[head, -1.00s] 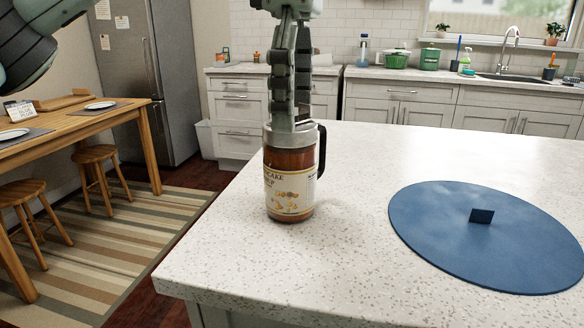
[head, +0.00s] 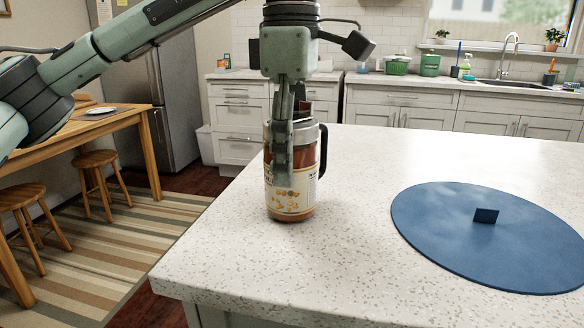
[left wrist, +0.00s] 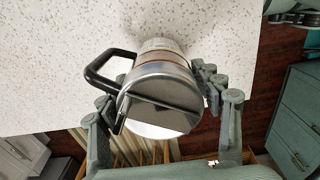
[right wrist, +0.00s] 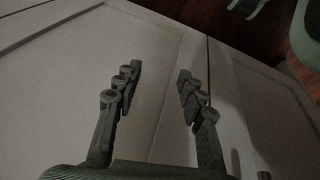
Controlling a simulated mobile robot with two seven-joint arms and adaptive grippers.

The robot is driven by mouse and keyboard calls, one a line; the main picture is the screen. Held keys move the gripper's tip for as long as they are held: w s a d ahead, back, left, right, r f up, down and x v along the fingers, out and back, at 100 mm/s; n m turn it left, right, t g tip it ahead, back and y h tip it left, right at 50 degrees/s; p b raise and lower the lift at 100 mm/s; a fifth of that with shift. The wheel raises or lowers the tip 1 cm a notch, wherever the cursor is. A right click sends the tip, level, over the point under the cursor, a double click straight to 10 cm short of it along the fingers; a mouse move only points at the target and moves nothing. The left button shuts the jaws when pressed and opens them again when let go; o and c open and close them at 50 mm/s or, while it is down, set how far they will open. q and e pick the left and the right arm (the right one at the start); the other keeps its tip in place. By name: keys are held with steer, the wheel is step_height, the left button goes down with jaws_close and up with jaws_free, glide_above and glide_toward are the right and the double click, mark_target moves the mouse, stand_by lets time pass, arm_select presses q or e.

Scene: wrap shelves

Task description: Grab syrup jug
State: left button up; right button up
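The syrup jug (head: 301,192) stands upright on the speckled white counter, with amber syrup, a pale label, a metal lid and a black handle on its right. My left gripper (head: 283,178) points down at it, with one finger in front of the jug; the far finger is mostly hidden. In the left wrist view the jug's metal lid (left wrist: 160,98) lies between the two spread fingers, with the black handle by the left finger. The left fingers look open around the jug. My right gripper (right wrist: 158,75) is open and empty in front of pale cabinet panels.
A round blue mat (head: 430,240) with a small dark upright square (head: 485,215) lies on the counter to the right. The counter (head: 370,165) is clear between jug and mat. A wooden table (head: 130,118) and stools stand at the left.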

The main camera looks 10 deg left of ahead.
arm_select(q)
steer(key=c, duration=1.3)
steer(key=shift+o, duration=0.2)
steer(key=shift+r, duration=0.15)
